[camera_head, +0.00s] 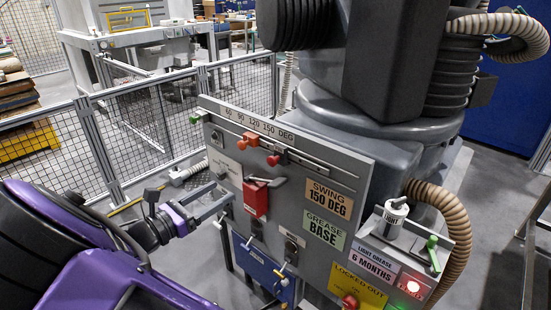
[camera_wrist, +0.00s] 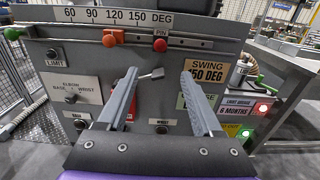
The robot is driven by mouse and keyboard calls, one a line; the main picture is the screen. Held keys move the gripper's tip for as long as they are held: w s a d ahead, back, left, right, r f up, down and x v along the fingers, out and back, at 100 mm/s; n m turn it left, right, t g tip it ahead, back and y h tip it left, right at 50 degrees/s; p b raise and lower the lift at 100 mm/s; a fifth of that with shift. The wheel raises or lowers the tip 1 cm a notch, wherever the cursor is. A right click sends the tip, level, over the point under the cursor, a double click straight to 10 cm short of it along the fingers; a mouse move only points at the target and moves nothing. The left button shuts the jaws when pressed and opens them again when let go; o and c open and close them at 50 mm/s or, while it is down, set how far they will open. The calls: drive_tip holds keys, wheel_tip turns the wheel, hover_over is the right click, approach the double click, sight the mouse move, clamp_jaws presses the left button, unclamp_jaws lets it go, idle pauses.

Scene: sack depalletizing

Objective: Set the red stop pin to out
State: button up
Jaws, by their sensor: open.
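The red stop pin (camera_wrist: 160,45) is a round red knob under a PIN label, below the 150 mark of the degree scale in the wrist view. It also shows in the head view (camera_head: 273,160) on the upper grey panel. Whether it is in or out I cannot tell. My gripper (camera_wrist: 160,74) is open and empty, its two long grey fingers pointing at the panel below the pin. In the head view my gripper (camera_head: 221,203) is left of the panel's red box, apart from the pin. An orange knob (camera_wrist: 108,38) sits under the 120 mark.
A red box (camera_head: 255,198) with a grey lever is on the panel; the lever's end (camera_wrist: 152,74) shows between my fingers. A green knob (camera_wrist: 12,33) is at far left. A SWING 150 DEG placard (camera_wrist: 208,71) is right. Mesh fencing (camera_head: 150,122) stands behind.

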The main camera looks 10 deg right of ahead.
sight(270, 162)
drive_tip(key=b+x, duration=0.2)
drive_tip(key=x, duration=1.5)
clamp_jaws()
idle(0.9)
